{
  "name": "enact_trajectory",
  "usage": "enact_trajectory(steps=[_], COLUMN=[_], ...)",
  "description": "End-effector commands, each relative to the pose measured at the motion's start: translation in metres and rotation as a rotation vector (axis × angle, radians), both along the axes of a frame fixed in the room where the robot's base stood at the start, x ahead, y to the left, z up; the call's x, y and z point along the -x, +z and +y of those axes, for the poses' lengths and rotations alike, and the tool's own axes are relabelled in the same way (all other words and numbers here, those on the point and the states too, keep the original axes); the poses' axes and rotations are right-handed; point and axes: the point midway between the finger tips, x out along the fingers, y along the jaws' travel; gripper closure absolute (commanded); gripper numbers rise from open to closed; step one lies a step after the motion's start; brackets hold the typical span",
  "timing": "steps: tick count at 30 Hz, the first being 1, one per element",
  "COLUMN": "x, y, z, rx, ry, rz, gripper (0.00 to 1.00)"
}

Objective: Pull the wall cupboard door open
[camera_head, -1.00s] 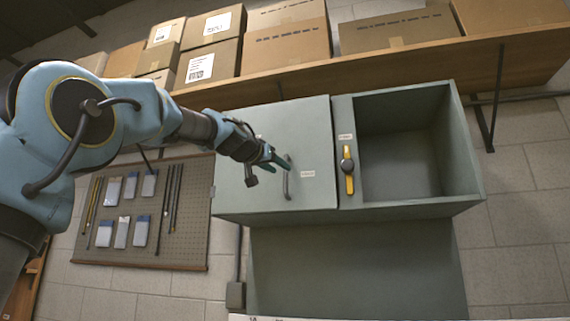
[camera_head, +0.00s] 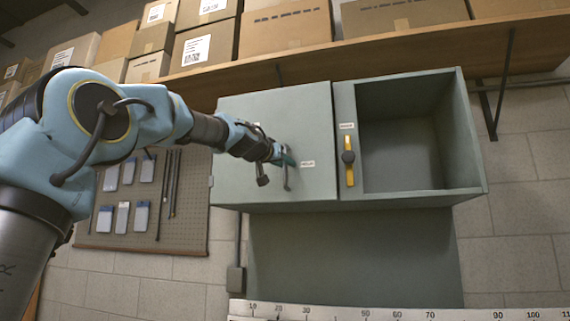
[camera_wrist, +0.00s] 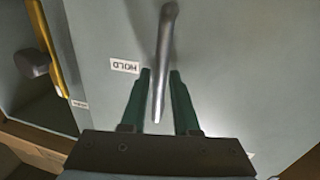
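The wall cupboard (camera_head: 462,140) is grey-green, with a flat door (camera_head: 300,115) on its left half and an open compartment on its right. The door looks closed. A thin grey bar handle (camera_head: 287,180) stands on the door, beside a small label reading HOLD (camera_wrist: 125,66). My gripper (camera_head: 282,160) is at the upper part of the handle. In the wrist view, the green fingers of my gripper (camera_wrist: 160,74) lie on either side of the handle (camera_wrist: 164,45). A narrow gap shows beside the bar, so the fingers look open around it.
A yellow latch with a dark knob (camera_head: 349,160) sits on the strip right of the door. A wooden shelf (camera_head: 300,70) with cardboard boxes runs above. A pegboard (camera_head: 185,215) hangs at the left. A ruled white strip (camera_head: 400,313) crosses below.

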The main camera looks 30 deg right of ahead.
Motion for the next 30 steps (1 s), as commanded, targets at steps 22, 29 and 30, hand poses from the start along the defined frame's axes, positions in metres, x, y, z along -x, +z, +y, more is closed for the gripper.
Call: enact_trajectory(steps=[22, 29, 30], x=[0.0001, 0.0, 0.0], y=[0.0004, 0.0005, 0.0005], z=[0.0002, 0.0002, 0.0002], rx=[0.0, 0.0, 0.0], ry=[0.0, 0.0, 0.0], rz=[0.0, 0.0, 0.0], gripper=[1.0, 1.0, 1.0])
